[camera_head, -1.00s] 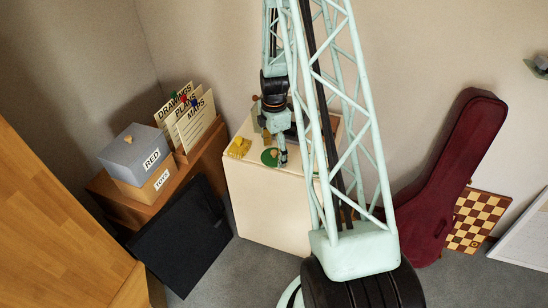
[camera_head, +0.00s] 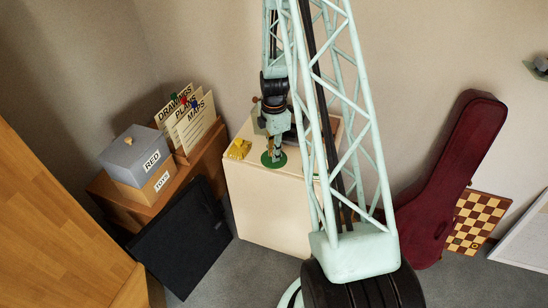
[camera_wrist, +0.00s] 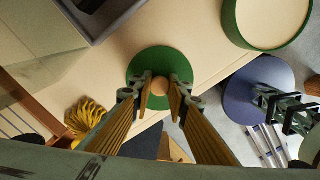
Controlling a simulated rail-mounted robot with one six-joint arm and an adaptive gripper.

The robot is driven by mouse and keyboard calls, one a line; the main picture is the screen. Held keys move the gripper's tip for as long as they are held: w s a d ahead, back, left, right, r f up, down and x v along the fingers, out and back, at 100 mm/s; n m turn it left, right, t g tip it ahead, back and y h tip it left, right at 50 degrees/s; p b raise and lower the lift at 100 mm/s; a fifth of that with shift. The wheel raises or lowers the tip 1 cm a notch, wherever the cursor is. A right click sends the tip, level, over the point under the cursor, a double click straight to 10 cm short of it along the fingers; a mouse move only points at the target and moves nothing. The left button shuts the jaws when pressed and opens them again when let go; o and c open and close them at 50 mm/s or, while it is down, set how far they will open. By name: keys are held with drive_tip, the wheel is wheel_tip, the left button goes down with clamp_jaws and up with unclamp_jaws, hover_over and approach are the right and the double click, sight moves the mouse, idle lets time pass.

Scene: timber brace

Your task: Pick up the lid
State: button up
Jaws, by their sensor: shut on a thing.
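The lid is a green disc with a round wooden knob, on the cream cabinet top in the head view (camera_head: 266,161); it also shows in the wrist view (camera_wrist: 160,58). My gripper (camera_wrist: 159,87) has its two fingers at either side of the knob and is shut on it. In the head view my gripper (camera_head: 274,153) points down at the lid and hides part of it. I cannot tell whether the lid touches the cabinet top.
A round green container (camera_wrist: 268,18) with a cream inside stands close by. A yellow bundle (camera_head: 239,149) lies left of the lid. A grey box edge (camera_wrist: 104,22) is near it. The cabinet (camera_head: 262,205) has its front edge close to the lid.

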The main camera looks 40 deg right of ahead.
drive_tip(key=shift+s, duration=0.1)
drive_tip(key=shift+r, duration=1.75)
drive_tip(key=s+a+r, duration=0.1)
drive_tip(key=s+a, duration=0.7)
drive_tip(key=s, duration=0.5)
drive_tip(key=shift+s+a+r, duration=0.2)
drive_tip(key=shift+s, duration=0.05)
drive_tip(key=shift+d, duration=0.1)
